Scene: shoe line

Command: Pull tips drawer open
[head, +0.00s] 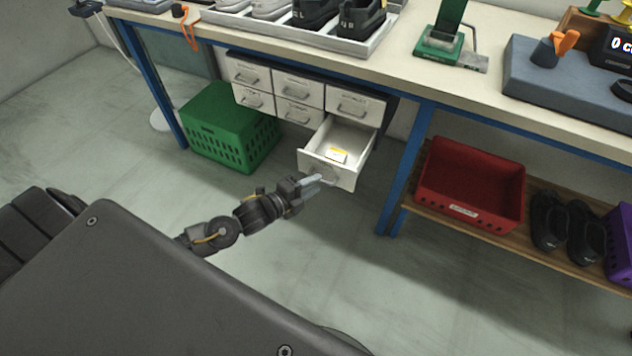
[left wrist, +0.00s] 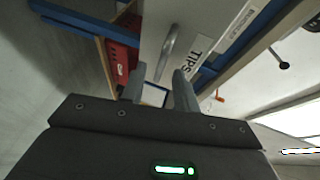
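The tips drawer (head: 352,178) is the lower right drawer of the white drawer unit in the head view. It stands pulled well out, with its inside showing. Its front, with a TIPS label (left wrist: 188,58) and a grey bar handle (left wrist: 168,52), is close in the left wrist view. My left gripper (head: 318,181) is at the drawer front, by the handle. Its two fingers (left wrist: 160,86) are apart, with the handle's near end showing in the gap between them; I cannot tell whether they touch it. My right gripper is not in view.
A small white and yellow packet (head: 337,155) lies in the drawer. The other drawers (head: 298,85) are shut. A green crate (head: 232,128) stands left of the unit. A blue table leg (head: 408,165) and a red bin (head: 470,180) are to the right. The floor before the drawer is clear.

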